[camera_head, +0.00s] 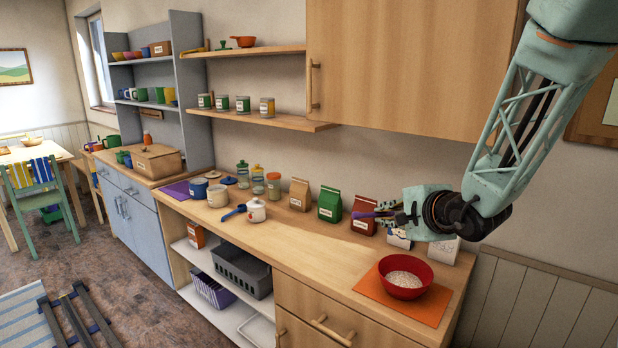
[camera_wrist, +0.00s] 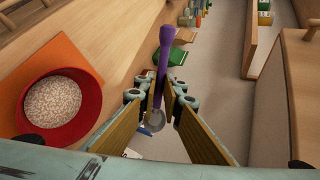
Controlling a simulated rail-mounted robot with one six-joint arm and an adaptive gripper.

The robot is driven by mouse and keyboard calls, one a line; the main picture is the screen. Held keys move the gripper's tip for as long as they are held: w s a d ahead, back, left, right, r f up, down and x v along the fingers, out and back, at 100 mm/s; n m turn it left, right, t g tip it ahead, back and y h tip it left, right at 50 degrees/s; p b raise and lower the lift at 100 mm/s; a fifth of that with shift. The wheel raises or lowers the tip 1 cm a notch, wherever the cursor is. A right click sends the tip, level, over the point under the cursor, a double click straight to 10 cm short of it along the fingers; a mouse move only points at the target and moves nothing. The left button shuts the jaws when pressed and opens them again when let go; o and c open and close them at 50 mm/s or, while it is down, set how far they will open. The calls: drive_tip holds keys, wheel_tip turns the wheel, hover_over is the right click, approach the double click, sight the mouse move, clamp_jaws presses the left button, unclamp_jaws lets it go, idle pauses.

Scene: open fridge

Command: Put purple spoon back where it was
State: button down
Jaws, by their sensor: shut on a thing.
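The purple spoon (camera_wrist: 164,55) is held between the fingers of my gripper (camera_wrist: 157,105), with its purple handle pointing up in the wrist view and its grey bowl end near the finger pads. In the head view the purple spoon (camera_head: 372,214) sticks out to the left of my gripper (camera_head: 397,213). My gripper is shut on it, above the right part of the counter, in front of the row of packets. The red bowl (camera_head: 404,280) with pale grains in it stands on an orange mat (camera_head: 440,310), lower right of my gripper.
Packets (camera_head: 330,205) line the wall. The counter's front middle is clear (camera_head: 320,255). The wall cabinet (camera_head: 400,70) hangs above.

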drive_tip(key=shift+n, duration=0.3)
drive_tip(key=shift+n, duration=6)
drive_tip(key=shift+n, duration=2.4)
drive_tip(key=shift+a, duration=0.1)
